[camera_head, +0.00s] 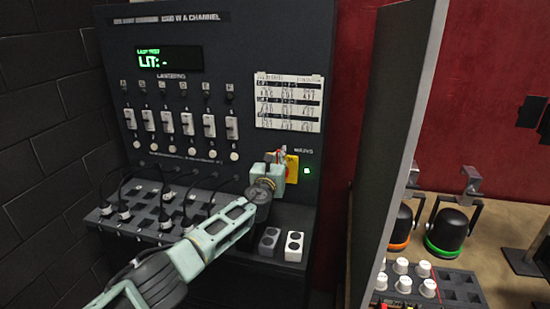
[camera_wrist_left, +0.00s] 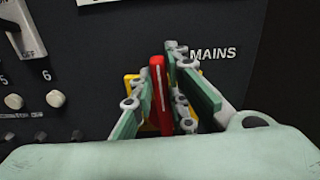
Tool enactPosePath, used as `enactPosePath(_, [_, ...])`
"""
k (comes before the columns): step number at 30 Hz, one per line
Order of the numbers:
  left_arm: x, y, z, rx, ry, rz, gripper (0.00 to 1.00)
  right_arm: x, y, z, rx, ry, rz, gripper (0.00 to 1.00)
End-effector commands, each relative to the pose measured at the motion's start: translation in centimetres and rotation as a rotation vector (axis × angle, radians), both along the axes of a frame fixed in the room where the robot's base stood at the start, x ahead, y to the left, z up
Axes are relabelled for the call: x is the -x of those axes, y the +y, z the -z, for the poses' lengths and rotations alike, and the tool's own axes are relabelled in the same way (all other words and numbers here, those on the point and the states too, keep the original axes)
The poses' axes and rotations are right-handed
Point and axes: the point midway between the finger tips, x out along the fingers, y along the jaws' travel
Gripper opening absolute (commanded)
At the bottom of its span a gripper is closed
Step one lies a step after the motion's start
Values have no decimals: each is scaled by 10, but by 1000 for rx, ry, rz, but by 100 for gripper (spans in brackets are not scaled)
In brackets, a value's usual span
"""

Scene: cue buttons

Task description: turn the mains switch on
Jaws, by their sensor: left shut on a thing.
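The mains switch has a yellow plate (camera_head: 292,168) on the lower right of the dark panel, below the label MAINS. Its red lever (camera_wrist_left: 157,90) stands upright in the left wrist view, with part of the yellow plate (camera_wrist_left: 132,84) behind it. My left gripper (camera_head: 279,160) is at the switch and hides most of the lever in the head view. In the left wrist view its fingers (camera_wrist_left: 157,80) are on both sides of the red lever, shut on it. A small green light (camera_head: 307,171) right of the switch glows. My right gripper is not in view.
The panel has a display (camera_head: 168,59) reading "LIT: -", a row of white switches (camera_head: 187,123) and a printed chart (camera_head: 289,101). Cables plug into a sloped board (camera_head: 150,222) below. A grey partition (camera_head: 390,130) stands to the right, near the arm's side.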

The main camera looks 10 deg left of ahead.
Motion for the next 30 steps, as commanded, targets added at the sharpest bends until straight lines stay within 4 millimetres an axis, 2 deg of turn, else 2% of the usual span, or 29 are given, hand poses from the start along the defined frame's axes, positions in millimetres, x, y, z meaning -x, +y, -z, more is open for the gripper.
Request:
enactPosePath(20, [0, -3, 2, -60, 0, 0, 0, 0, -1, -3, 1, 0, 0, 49])
enactPosePath(21, [0, -3, 2, -60, 0, 0, 17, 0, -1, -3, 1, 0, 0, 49])
enactPosePath(27, [0, -4, 1, -57, -1, 0, 33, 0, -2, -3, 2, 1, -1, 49])
enactPosePath(30, [0, -4, 1, -56, -1, 0, 33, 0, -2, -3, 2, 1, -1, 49])
